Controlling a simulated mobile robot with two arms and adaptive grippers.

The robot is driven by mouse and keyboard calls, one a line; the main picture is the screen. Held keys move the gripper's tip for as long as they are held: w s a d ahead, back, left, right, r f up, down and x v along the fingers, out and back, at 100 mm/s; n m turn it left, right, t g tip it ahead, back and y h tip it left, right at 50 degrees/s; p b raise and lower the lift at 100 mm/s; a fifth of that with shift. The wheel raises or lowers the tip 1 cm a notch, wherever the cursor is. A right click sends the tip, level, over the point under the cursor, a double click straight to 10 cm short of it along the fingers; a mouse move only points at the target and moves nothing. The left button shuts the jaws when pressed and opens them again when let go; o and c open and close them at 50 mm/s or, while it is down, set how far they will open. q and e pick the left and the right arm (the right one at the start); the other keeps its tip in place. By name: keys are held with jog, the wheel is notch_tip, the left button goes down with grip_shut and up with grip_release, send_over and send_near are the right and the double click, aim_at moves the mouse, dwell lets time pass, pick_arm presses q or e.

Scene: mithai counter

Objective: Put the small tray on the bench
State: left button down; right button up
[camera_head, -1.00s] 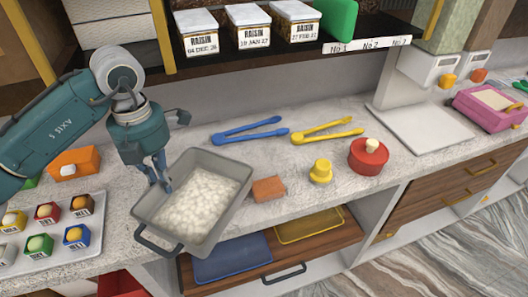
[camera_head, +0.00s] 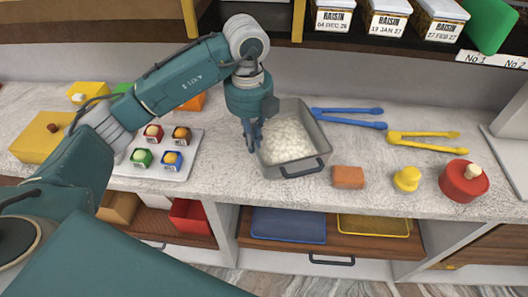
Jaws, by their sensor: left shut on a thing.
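A grey tray (camera_head: 294,168) with two end handles, full of small white balls, is at the middle of the pale bench (camera_head: 225,182). My left gripper (camera_head: 254,140) comes down at the tray's left side and is shut on its rim. The tray looks nearly level; I cannot tell whether its base touches the bench or hovers slightly above it. My right gripper is out of view.
A white tray (camera_head: 183,168) of sweets lies left of the grey tray. Below are blue (camera_head: 288,224) and yellow trays (camera_head: 372,225).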

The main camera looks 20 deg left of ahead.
pick_arm(q)
notch_tip(320, 180, down, 6)
jog(key=shift+f+p, duration=0.25)
jog(key=shift+p, duration=0.55)
jog(key=shift+w+f, duration=0.1)
jog(key=shift+f, duration=0.15)
jog(key=c, duration=1.9)
grip_release()
